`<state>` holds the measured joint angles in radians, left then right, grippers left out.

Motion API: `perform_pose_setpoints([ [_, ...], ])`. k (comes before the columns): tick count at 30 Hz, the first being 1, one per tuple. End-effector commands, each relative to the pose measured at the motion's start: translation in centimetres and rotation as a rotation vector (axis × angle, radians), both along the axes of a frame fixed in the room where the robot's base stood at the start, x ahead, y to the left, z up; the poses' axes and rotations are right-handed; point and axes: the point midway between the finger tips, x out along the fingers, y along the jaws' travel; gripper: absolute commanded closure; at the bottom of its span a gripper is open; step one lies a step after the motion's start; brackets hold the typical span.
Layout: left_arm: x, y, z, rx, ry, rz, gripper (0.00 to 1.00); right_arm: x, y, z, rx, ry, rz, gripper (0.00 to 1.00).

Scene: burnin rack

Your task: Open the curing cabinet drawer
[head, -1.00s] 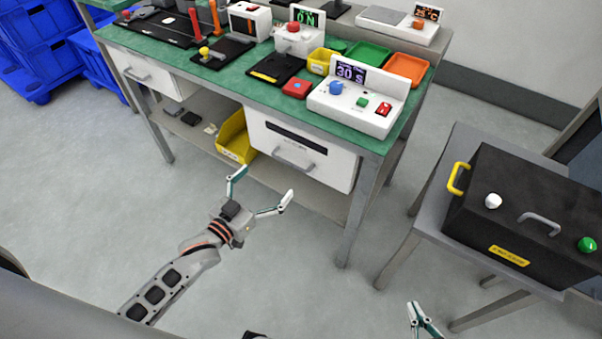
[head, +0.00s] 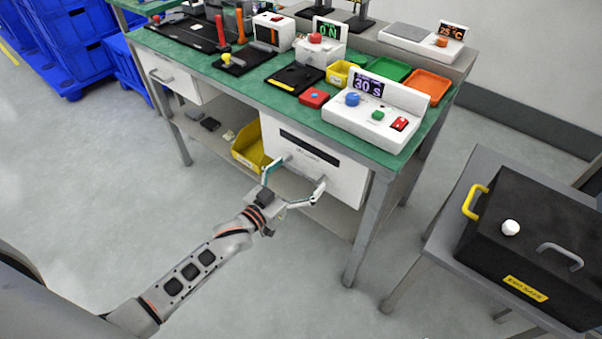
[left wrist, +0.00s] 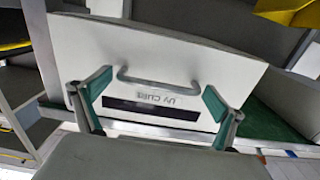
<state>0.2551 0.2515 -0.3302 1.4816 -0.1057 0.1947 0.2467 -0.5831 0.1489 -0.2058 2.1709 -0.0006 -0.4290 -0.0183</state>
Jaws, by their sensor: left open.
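The white curing cabinet drawer (head: 345,181) is under the right part of the green bench and looks shut. It has a dark slot across its front and a grey bar handle. In the left wrist view the drawer front (left wrist: 220,65) fills the middle, with the label "UV CURE" upside down and the handle (left wrist: 160,82) between my fingers. My left gripper (head: 294,184) is open in front of the drawer, with one finger towards each end of the handle. In the left wrist view the fingers (left wrist: 155,95) spread wide around the handle; I cannot tell whether they touch it. My right gripper is out of view.
A yellow bin (head: 250,146) stands on the lower shelf just left of the drawer. The bench leg (head: 371,225) is to its right. A black box with a yellow handle (head: 474,202) stands on a grey table (head: 446,226) at right. The floor in front is clear.

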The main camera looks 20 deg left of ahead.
Motion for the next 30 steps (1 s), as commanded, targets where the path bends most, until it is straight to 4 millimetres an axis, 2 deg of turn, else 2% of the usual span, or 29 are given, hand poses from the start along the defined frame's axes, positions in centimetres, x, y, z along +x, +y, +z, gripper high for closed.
perform_pose_setpoints([
  [10,0.4,-0.2,0.1,0.0,-0.001,0.0,0.04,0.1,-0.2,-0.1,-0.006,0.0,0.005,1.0],
  [15,0.4,-0.2,0.1,0.0,-0.001,0.0,0.48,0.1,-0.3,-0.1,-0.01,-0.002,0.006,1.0],
  [23,-0.5,0.1,0.3,-0.001,-0.002,-0.001,0.48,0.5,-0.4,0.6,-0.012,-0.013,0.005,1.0],
  [26,-1.8,0.6,0.4,-0.001,-0.002,-0.001,0.48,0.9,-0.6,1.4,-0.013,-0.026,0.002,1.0],
  [30,-4.9,1.7,0.7,0.0,-0.004,-0.001,0.48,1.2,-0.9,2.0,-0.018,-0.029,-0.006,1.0],
])
